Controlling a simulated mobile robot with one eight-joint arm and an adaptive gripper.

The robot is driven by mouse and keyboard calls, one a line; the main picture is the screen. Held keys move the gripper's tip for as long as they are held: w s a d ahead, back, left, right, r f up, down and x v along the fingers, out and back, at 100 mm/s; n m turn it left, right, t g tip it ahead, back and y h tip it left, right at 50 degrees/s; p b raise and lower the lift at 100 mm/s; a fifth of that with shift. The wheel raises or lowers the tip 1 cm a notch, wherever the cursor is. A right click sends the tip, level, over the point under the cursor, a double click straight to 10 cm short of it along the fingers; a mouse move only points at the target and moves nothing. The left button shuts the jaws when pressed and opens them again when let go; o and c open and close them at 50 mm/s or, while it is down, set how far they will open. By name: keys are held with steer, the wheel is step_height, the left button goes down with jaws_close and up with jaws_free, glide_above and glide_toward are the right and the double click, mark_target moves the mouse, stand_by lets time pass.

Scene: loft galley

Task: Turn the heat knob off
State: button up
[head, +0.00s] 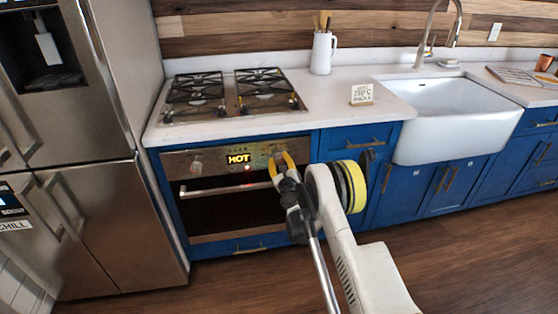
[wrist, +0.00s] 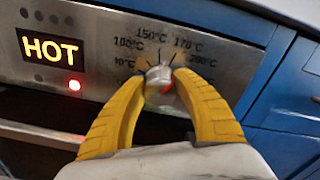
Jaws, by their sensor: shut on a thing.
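The heat knob (wrist: 159,86) is a silver round knob with a red mark on the oven's front panel, among printed temperatures, in the wrist view. My gripper (wrist: 158,78) has its two yellow fingers on either side of the knob, shut on it. In the head view my gripper (head: 281,160) is at the right part of the oven panel and hides most of the knob. The oven display (head: 238,159) reads HOT; it also shows in the wrist view (wrist: 50,48), with a red light (wrist: 74,85) lit below it.
A second knob (head: 196,165) is at the panel's left. The oven handle (head: 225,189) runs below the panel. A gas cooktop (head: 233,108) lies above. A steel fridge (head: 105,225) stands at left, and blue cabinets (head: 361,143) at right. The wooden floor (head: 480,245) in front is clear.

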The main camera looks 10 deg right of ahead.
steer(key=n, duration=0.4)
steer(key=shift+n, duration=0.3)
steer(key=n, duration=0.3)
steer(key=shift+n, duration=0.3)
steer(key=n, duration=0.7)
steer(key=shift+f, duration=0.15)
steer(key=n, duration=0.6)
steer(key=shift+n, duration=0.3)
steer(key=n, duration=0.5)
steer(key=shift+f+n, duration=0.1)
steer(key=shift+n, duration=0.2)
steer(key=o, duration=1.2)
steer(key=shift+c, duration=0.2)
